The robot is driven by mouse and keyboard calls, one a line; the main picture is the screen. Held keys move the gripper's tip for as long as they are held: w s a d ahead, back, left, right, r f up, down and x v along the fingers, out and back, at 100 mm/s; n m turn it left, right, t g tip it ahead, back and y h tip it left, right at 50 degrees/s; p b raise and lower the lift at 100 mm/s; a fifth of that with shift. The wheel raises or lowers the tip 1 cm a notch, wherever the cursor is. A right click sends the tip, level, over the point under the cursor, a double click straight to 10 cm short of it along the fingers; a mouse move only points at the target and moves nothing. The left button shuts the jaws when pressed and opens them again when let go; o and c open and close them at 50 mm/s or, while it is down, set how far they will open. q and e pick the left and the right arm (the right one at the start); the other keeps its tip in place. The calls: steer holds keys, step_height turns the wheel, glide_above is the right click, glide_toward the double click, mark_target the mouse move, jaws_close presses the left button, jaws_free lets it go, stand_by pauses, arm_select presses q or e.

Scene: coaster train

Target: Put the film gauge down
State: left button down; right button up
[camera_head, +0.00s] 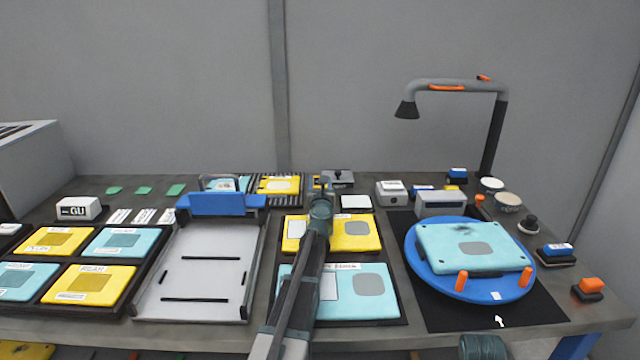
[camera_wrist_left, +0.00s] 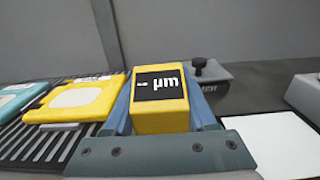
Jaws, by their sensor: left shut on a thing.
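The film gauge (camera_wrist_left: 160,105) is a yellow block with a black display reading "-- µm" in the left wrist view. My left gripper (camera_head: 320,190) is shut on it, with the blue-grey fingers on both its sides. In the head view my own gripper and arm mostly hide the gauge, near the back of the table. I cannot tell whether the gauge touches the table. A white square pad (camera_head: 356,201) lies just right of the gripper; it also shows in the left wrist view (camera_wrist_left: 272,145).
Left of the gripper is a ribbed rack (camera_head: 257,190) with yellow and cyan coasters. A dark knobbed block (camera_head: 338,180) stands close behind right. A white box (camera_head: 391,193), a blue turntable (camera_head: 421,271) with a cyan slab, and a lamp (camera_head: 497,135) are farther right.

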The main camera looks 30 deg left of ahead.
arm_select(q)
steer(key=shift+c, duration=1)
jaws_free()
steer(key=shift+r+p, duration=0.55)
steer(key=shift+p, duration=0.1)
steer(key=shift+s+d+r, duration=0.1)
steer(key=shift+s+r, duration=0.05)
steer(key=shift+s, duration=0.05)
steer(key=v, duration=1.1)
steer(key=shift+s+d, duration=0.25)
steer(key=shift+s, duration=0.05)
